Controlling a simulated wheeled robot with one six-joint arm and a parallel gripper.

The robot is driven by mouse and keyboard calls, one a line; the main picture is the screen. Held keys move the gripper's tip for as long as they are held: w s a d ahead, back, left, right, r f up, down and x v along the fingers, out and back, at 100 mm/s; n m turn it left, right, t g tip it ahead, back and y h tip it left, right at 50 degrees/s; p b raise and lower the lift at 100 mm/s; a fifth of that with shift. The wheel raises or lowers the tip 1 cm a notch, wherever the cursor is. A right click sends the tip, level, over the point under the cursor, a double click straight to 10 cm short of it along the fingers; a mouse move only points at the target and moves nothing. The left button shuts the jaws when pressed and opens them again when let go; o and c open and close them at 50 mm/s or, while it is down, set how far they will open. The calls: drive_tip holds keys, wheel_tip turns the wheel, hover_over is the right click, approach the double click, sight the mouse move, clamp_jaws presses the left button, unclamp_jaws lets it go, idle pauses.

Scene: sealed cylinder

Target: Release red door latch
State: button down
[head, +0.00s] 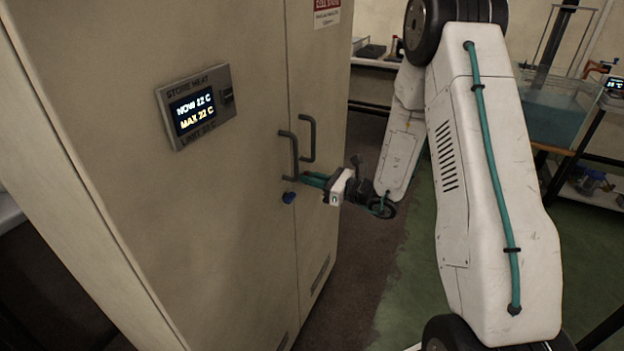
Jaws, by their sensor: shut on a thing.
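A tall beige cabinet (235,210) with two closed doors stands at the left. My gripper (308,180) reaches its front from the right, at the seam between the doors and just below the dark handles. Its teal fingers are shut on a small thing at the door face. A sliver of red shows by the fingers and seems to be the red door latch (313,174). The fingers hide most of it, so I cannot tell its position.
Two dark bar handles, the left one (290,156) and the right one (308,138), stick out just above my gripper. A display panel (196,106) is on the left door. A bench with a water tank (552,118) stands at right.

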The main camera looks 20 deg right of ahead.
drive_tip(key=c, duration=1.5)
unclamp_jaws()
drive_tip(key=shift+s+d, duration=0.1)
drive_tip(key=v, duration=0.7)
drive_tip(key=shift+s+d, duration=0.15)
drive_tip(key=shift+s, duration=0.05)
